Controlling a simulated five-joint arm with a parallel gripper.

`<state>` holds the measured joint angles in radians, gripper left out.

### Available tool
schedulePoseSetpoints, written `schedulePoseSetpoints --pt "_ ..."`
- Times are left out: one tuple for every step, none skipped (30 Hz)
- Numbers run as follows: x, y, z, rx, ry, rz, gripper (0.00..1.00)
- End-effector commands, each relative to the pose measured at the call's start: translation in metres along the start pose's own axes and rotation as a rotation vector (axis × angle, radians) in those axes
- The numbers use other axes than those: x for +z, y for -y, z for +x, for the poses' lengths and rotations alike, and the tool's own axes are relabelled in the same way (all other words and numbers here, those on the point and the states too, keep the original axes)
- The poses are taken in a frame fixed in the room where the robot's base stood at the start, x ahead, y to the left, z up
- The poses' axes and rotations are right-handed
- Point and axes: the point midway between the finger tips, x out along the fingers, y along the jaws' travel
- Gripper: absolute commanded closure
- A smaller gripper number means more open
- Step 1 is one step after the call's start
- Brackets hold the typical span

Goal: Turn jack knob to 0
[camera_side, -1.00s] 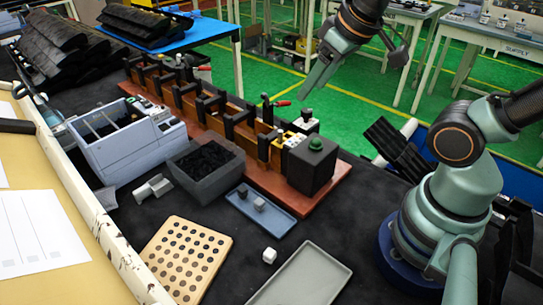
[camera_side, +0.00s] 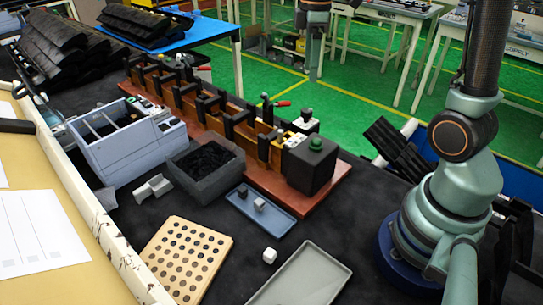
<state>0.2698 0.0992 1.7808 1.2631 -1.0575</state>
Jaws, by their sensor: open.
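A dark box (camera_side: 312,172) with a round green knob (camera_side: 316,144) on top stands at the right end of a long red-brown fixture board (camera_side: 338,186). I cannot tell for sure that this is the jack knob, and no scale or 0 mark is readable. Small yellow and white parts (camera_side: 292,140) and a black-topped part (camera_side: 306,116) sit just left of and behind the box. My gripper (camera_side: 314,74) points down, high above and behind the fixture's right end, apart from everything. It is open and empty, seen nearly edge-on.
Red-handled clamps (camera_side: 282,104) rise from the fixture. A grey-blue divided bin (camera_side: 130,150), a dark foam-filled box (camera_side: 207,172), a blue tray (camera_side: 270,222), a perforated board (camera_side: 190,258), a white cube (camera_side: 269,255) and a grey tray (camera_side: 305,275) stand in front.

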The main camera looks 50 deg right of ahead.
Motion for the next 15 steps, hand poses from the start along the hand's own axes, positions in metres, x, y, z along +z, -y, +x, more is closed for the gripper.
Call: schedulePoseSetpoints --pt "0.0 0.001 0.008 -0.003 0.002 0.0 0.33" --pt "0.001 0.001 0.013 -0.004 0.002 0.001 0.33" --pt "0.001 0.001 0.02 -0.004 0.002 0.001 0.33" --pt "0.0 0.001 0.026 -0.004 0.002 0.001 0.33" --pt "0.001 0.001 0.033 -0.005 0.003 0.001 0.33" --pt "0.001 0.002 0.04 -0.004 0.002 0.001 0.33" --pt "0.001 0.001 0.046 -0.004 0.002 0.001 0.33" --pt "0.001 0.001 0.052 -0.005 0.003 0.001 0.33" --pt "0.001 0.001 0.06 -0.004 0.002 0.001 0.33" --pt "0.001 0.002 0.065 -0.004 0.002 0.002 0.33" --pt "0.0 0.001 0.071 -0.004 0.003 0.002 0.33" --pt "0.0 0.001 0.077 -0.003 0.002 0.002 0.33" --pt "0.0 0.001 0.082 -0.003 0.002 0.002 0.33" --pt "0.0 0.001 0.086 -0.003 0.002 0.002 0.33" --pt "0.0 0.001 0.091 -0.003 0.002 0.002 0.33"
